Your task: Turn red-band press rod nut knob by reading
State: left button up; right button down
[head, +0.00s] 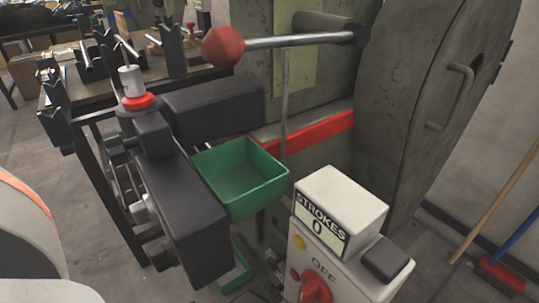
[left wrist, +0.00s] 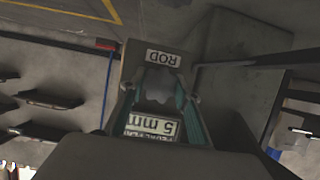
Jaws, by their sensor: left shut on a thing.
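In the head view the press with the red band (head: 325,132) stands in the middle, grey-green with a large wheel at the right. The rod nut knob (left wrist: 158,84) shows in the left wrist view as a small grey knob below a plate reading "ROD" (left wrist: 164,58). My left gripper (left wrist: 158,94) has its teal-sided fingers on both sides of this knob and is shut on it. A reading plate (left wrist: 152,127) shows upside down between the fingers, with "5 mm" legible and its other line partly hidden. The knob and left fingers do not show in the head view. My right gripper is in neither view.
A red-tipped lever (head: 223,46) juts left from the press. A green bin (head: 240,178) hangs at its front. A control box with a "STROKES 0" display (head: 318,226) and a red switch (head: 315,287) stands nearby. A broom (head: 500,275) leans at the right.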

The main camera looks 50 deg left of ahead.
pick_arm(q)
jog(key=shift+a+n+h, duration=0.1)
jog(key=shift+n+h, duration=0.9)
jog(key=shift+n, duration=0.2)
jog(key=n+h, duration=0.2)
jog(key=n, duration=0.1)
jog(key=n+h, duration=0.2)
jog(key=n, duration=0.1)
jog(key=shift+f+n+t, duration=0.1)
jog(key=shift+n+t, duration=0.2)
jog(key=shift+t, duration=0.1)
jog(key=shift+n+t+h, duration=0.3)
jog(key=shift+n, duration=1.2)
jog(key=o, duration=1.1)
jog(key=shift+o, duration=0.2)
